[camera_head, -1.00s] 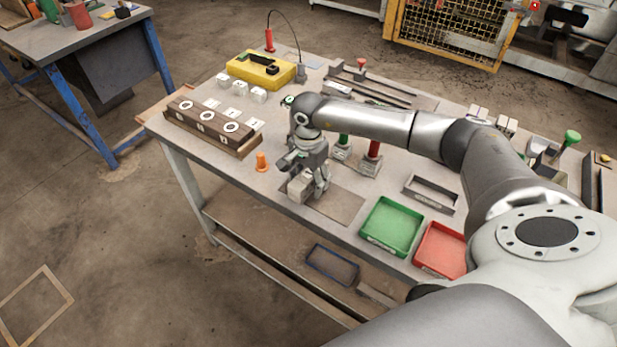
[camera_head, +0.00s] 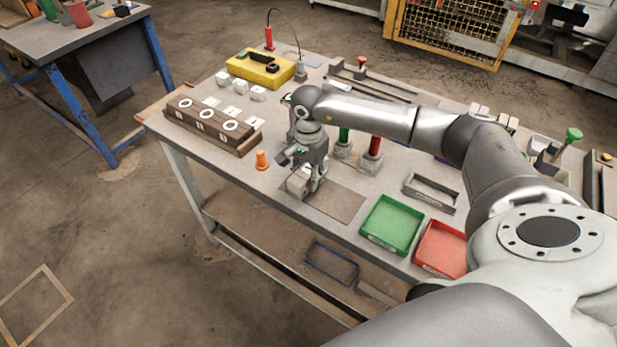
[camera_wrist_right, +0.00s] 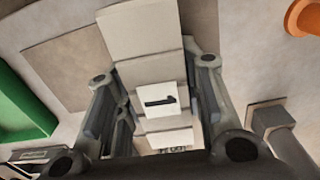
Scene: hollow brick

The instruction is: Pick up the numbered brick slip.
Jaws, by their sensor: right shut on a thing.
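The numbered brick slip (camera_wrist_right: 158,99) is a small pale tile with a dark mark like a 1, seen between my right fingers in the right wrist view. My right gripper (camera_head: 308,183) is shut on it, low over the front of the bench. Pale block faces (camera_wrist_right: 140,35) show beyond and below the slip. In the head view a pale block (camera_head: 298,184) shows at the fingertips, partly hidden by them; the slip's number cannot be made out there. My left gripper is out of view.
An orange cone-like piece (camera_head: 262,160) stands left of the gripper. A green tray (camera_head: 391,226) and a red tray (camera_head: 440,250) lie to the right. A brown rack with white rings (camera_head: 208,126) is at the left. Bare bench shows beside the mat (camera_head: 338,203).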

